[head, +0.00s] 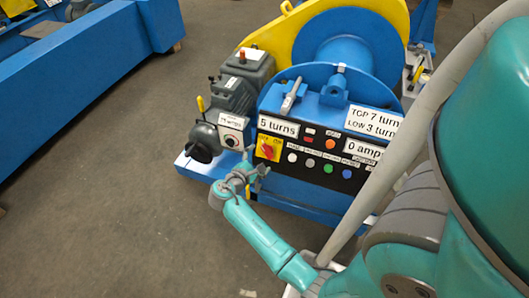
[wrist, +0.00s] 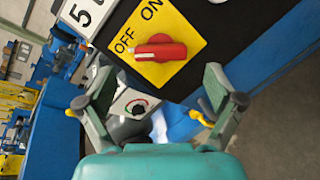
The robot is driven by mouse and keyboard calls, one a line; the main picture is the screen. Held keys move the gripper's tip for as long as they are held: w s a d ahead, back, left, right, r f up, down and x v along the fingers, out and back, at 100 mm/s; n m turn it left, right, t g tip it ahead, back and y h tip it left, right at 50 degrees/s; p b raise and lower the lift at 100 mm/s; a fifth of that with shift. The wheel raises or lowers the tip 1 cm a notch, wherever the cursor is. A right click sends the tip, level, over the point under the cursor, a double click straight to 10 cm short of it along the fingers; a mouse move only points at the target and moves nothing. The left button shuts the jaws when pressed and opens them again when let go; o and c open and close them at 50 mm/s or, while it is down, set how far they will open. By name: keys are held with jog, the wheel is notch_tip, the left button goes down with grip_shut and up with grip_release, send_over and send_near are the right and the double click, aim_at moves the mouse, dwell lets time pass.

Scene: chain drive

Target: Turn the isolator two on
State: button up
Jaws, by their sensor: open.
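A red rotary switch (head: 267,151) sits on a yellow plate (head: 277,142) at the left of the black panel. In the wrist view the red knob (wrist: 160,50) lies beyond my fingers, its bar roughly level across the picture, with OFF and ON printed on the yellow plate (wrist: 185,33). A second, white plate with a small dark knob (head: 231,141) is on the grey motor; it shows between my fingers in the wrist view (wrist: 137,104). No number marks which is isolator two. My gripper (head: 246,176) is open and empty, below both switches; in the wrist view (wrist: 156,92) its fingers are wide apart.
The black panel (head: 315,160) carries several buttons and labels right of the yellow plate. A grey motor (head: 232,95) with a yellow lever stands left, and a blue drum (head: 345,45) behind. The floor (head: 110,190) at left is clear.

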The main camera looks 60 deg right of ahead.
aim_at(265, 153)
jog(key=shift+x, duration=2.75)
jog(key=shift+c, duration=0.3)
jog(key=c, duration=1.1)
